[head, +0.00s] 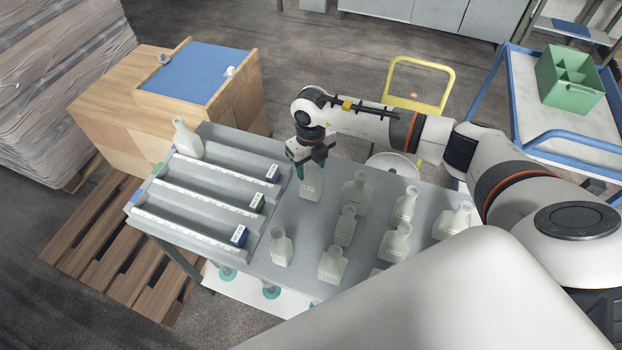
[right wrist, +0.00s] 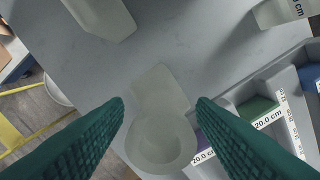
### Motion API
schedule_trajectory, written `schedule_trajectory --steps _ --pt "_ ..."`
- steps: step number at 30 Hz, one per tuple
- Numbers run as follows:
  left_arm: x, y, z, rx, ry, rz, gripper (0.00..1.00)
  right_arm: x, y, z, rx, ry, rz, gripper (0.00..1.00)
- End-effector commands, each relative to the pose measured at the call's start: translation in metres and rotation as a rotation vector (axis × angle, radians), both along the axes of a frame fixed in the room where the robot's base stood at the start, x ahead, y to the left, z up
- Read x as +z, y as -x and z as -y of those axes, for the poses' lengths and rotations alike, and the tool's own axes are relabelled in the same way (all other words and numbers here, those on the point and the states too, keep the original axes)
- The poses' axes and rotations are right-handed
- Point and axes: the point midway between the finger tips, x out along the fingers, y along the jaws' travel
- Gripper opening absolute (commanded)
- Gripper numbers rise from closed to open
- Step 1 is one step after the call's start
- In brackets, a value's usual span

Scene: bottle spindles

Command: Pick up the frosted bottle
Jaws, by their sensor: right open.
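A frosted bottle (head: 311,186) stands on the grey table (head: 300,215), just below my right gripper (head: 312,166). In the right wrist view, my right gripper (right wrist: 160,104) is open, with one green finger on each side of the frosted bottle (right wrist: 158,92), whose round end is nearest the camera. I cannot tell whether either finger touches it. Several similar frosted bottles stand to the right and in front, such as one bottle (head: 354,190) and another (head: 281,247). My left gripper is not in view.
A rack (head: 215,178) with sloped rows and purple, green and blue labelled blocks lies on the left; a bottle (head: 187,138) stands at its back corner. A yellow cart (head: 420,65) and a blue-framed trolley (head: 560,140) are behind and right.

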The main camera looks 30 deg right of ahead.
Motion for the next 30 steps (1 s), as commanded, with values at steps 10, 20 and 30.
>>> schedule_trajectory --steps 10,20,30 --pt "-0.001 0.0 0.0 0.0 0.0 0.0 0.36 0.0 0.0 0.0 0.001 0.0 0.0 0.22" --pt "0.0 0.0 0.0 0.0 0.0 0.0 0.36 0.001 0.0 0.0 0.001 -0.001 0.001 0.0" --pt "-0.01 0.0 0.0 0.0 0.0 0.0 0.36 0.021 -0.002 0.0 0.002 0.0 0.007 0.0"
